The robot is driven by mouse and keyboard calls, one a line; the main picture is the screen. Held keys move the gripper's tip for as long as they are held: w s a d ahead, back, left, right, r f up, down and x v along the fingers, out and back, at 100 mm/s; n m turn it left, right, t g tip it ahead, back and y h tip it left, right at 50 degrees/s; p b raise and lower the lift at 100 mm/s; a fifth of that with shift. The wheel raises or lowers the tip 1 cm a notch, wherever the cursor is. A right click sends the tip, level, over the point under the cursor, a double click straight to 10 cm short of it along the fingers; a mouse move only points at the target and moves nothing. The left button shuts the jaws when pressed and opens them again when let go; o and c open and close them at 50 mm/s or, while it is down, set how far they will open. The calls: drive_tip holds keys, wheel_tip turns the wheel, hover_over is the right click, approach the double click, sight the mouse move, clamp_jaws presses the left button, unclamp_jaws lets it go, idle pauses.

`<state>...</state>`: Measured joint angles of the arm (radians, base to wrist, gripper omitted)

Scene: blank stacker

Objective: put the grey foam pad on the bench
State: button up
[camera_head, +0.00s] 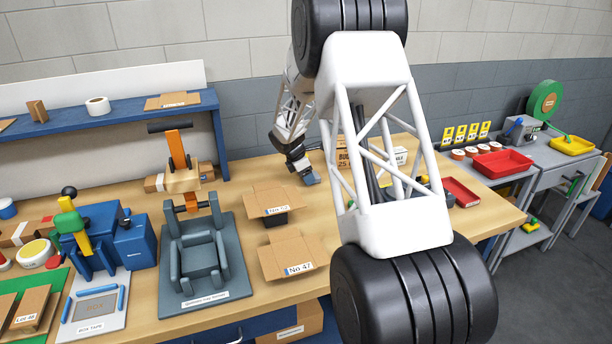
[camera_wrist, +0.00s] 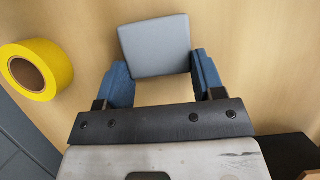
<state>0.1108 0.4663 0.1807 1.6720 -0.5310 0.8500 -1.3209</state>
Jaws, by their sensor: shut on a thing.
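The grey foam pad (camera_wrist: 155,45) is a flat grey square between the blue fingers of my gripper (camera_wrist: 163,75) in the wrist view. My gripper is shut on it, and the pad sticks out past the fingertips. In the head view my gripper (camera_head: 300,162) is small, at the back middle of the bench, with the pad (camera_head: 310,178) at its end. The wooden bench (camera_head: 318,212) lies beneath; its top also fills the wrist view (camera_wrist: 265,45). I cannot tell whether the pad touches the bench or is just above it.
A yellow tape roll (camera_wrist: 60,68) lies left of the pad in the wrist view. In the head view, open cartons No 52 (camera_head: 280,198) and No 47 (camera_head: 292,258) stand in front of my gripper. A grey fixture (camera_head: 196,255) stands left. My arm hides part of the bench's right.

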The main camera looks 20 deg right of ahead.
drive_tip(key=shift+f, duration=0.15)
drive_tip(key=o, duration=0.9)
drive_tip(key=v, duration=1.2)
drive_tip(key=shift+a+r, duration=0.1)
drive_tip(key=shift+r, duration=0.15)
